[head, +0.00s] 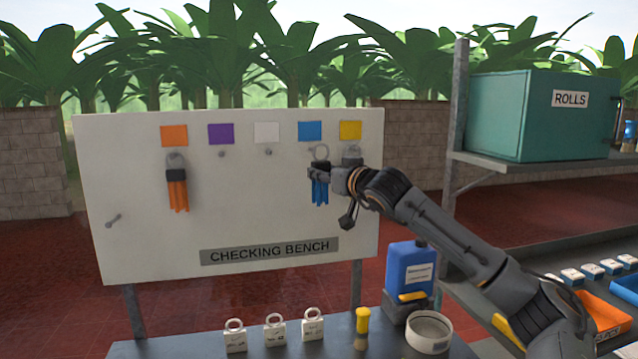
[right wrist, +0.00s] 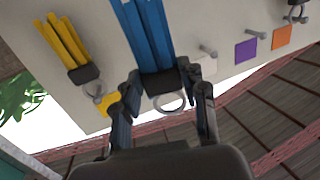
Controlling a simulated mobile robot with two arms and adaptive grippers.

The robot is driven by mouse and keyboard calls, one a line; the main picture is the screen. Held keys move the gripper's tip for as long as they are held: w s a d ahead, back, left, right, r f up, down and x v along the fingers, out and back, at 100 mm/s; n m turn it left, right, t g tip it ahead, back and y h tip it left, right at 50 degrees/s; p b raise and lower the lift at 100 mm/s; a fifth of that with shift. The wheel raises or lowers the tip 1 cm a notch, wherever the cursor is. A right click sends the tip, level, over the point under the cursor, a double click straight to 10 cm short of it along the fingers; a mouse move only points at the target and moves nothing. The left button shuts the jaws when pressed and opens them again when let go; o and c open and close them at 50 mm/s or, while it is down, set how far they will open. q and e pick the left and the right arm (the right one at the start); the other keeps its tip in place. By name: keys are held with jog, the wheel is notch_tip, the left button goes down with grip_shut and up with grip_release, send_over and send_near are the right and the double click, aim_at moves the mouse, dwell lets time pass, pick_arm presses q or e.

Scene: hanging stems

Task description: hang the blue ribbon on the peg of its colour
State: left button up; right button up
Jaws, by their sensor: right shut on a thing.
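The blue ribbon (head: 320,191), with a dark clip and a metal ring (head: 320,152) on top, hangs in front of the board just below the blue card (head: 310,131). My right gripper (head: 320,173) is shut on its dark clip. In the right wrist view the blue ribbon (right wrist: 146,35) sits between the fingers (right wrist: 163,88), with its ring (right wrist: 170,103) projecting past them. The blue peg is largely hidden around the ring; I cannot tell whether the ring is around it or in front of it. My left gripper is not in view.
An orange ribbon (head: 177,191) hangs under the orange card. A yellow ribbon (right wrist: 62,42) hangs close beside the blue one. Pegs under the purple and white cards are bare.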

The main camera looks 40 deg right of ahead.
jog(key=w+d+p, duration=0.1)
jog(key=w+p, duration=0.1)
jog(key=w+d+f+p, duration=0.1)
jog(key=w+d+p, duration=0.1)
jog(key=w+p, duration=0.1)
jog(key=w+d+p, duration=0.1)
jog(key=w+p, duration=0.1)
jog(key=w, duration=0.1)
jog(key=shift+d+f, duration=0.15)
jog(key=shift+w+d+f, duration=0.1)
jog(key=shift+w+f, duration=0.05)
jog(key=shift+f, duration=0.1)
dwell(0.6)
dwell(0.6)
jog(key=o, duration=1)
jog(key=shift+c, duration=0.2)
